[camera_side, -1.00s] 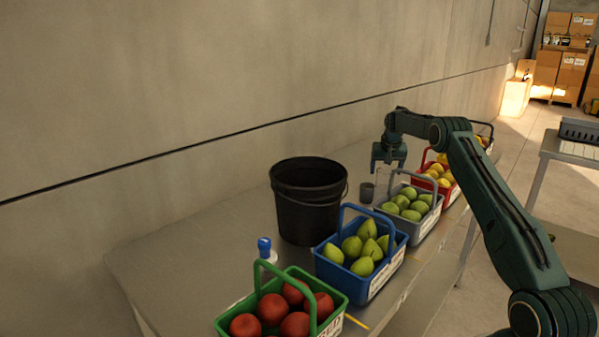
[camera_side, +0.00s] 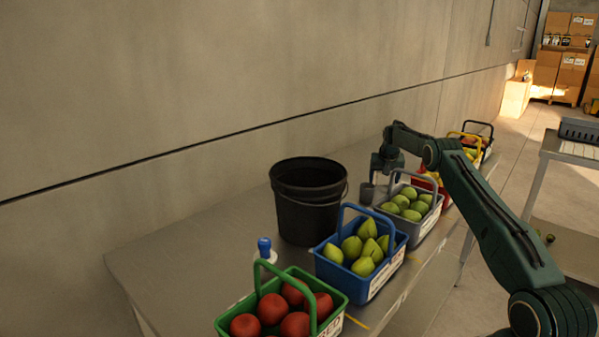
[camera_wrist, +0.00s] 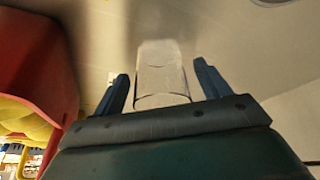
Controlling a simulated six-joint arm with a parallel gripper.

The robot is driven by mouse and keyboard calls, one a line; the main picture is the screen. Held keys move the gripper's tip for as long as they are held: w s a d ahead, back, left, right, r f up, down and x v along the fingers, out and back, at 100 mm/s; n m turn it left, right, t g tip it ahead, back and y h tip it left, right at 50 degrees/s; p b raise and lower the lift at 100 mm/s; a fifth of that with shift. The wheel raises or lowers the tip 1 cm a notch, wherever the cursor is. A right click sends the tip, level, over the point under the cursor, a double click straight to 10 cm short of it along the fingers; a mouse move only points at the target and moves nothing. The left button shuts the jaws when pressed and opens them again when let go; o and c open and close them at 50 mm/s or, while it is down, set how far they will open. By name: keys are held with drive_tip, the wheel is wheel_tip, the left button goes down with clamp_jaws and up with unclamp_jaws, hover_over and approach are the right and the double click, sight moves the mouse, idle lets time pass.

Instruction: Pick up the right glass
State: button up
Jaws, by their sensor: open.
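A clear glass (camera_wrist: 162,78) stands on the table in the wrist view, between and just ahead of my gripper's two fingers. My gripper (camera_wrist: 160,88) is open, with one finger on each side of the glass and a gap to each. In the side view my gripper (camera_side: 384,180) is low over the table behind the grey basket, and it hides most of the clear glass. A small grey cup (camera_side: 367,193) stands just left of my gripper in the side view.
A black bucket (camera_side: 308,205) stands left of the cup. Along the table's front edge are a grey basket (camera_side: 424,228) of green fruit, a blue basket (camera_side: 392,272), a green basket (camera_side: 345,300) and a red basket (camera_wrist: 45,65). A blue-handled object (camera_side: 264,248) stands near the bucket.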

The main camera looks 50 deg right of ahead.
idle(0.3)
drive_tip(key=c, duration=1.1)
drive_tip(key=shift+r, duration=0.15)
drive_tip(key=shift+r, duration=4.85)
